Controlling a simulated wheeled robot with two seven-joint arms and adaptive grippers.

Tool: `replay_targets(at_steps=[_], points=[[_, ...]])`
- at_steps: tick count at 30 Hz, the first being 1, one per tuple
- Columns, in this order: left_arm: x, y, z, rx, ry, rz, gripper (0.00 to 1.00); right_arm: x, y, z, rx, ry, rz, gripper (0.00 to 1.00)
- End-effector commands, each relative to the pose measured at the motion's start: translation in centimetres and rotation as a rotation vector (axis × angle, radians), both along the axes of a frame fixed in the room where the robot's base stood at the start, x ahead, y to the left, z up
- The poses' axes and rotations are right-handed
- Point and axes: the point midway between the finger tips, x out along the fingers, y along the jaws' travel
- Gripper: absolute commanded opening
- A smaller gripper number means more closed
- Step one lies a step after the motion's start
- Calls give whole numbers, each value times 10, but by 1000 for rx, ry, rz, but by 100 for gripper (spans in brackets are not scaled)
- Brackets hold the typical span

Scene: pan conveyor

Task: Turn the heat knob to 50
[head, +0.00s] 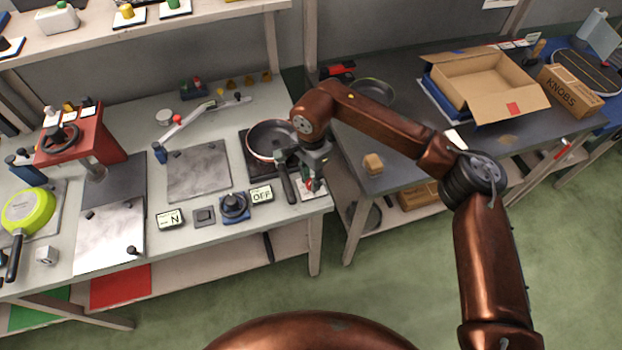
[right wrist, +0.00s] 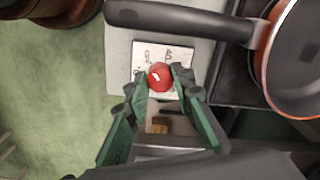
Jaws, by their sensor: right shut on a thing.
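A red round knob (right wrist: 160,77) sits on a white plate with dark markings (right wrist: 147,52) at the front right corner of the grey bench. My right gripper (right wrist: 158,80) reaches down over it, with its two green fingers shut on the knob's sides. In the head view the right gripper (head: 312,184) partly covers the plate (head: 310,194). The markings are too small to read, so I cannot tell the knob's setting. A blue and black dial (head: 234,205) stands further left, beside a sign reading OFF (head: 262,194). My left gripper is out of view.
A frying pan (head: 271,140) sits on a dark plate just left of my right gripper, its black handle pointing toward the front edge and close to the fingers. A second table (head: 410,155) on the right holds an open cardboard box (head: 487,82). Green floor shows in front.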

Motion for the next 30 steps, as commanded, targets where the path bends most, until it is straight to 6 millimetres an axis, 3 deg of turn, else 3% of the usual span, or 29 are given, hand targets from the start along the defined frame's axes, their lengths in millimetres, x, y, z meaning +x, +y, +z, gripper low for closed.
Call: replay_targets(at_steps=[3,30], points=[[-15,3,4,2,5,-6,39,0,0,3,1,-1,-74,0],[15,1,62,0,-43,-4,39,0,1,4,1,0,-913,0]])
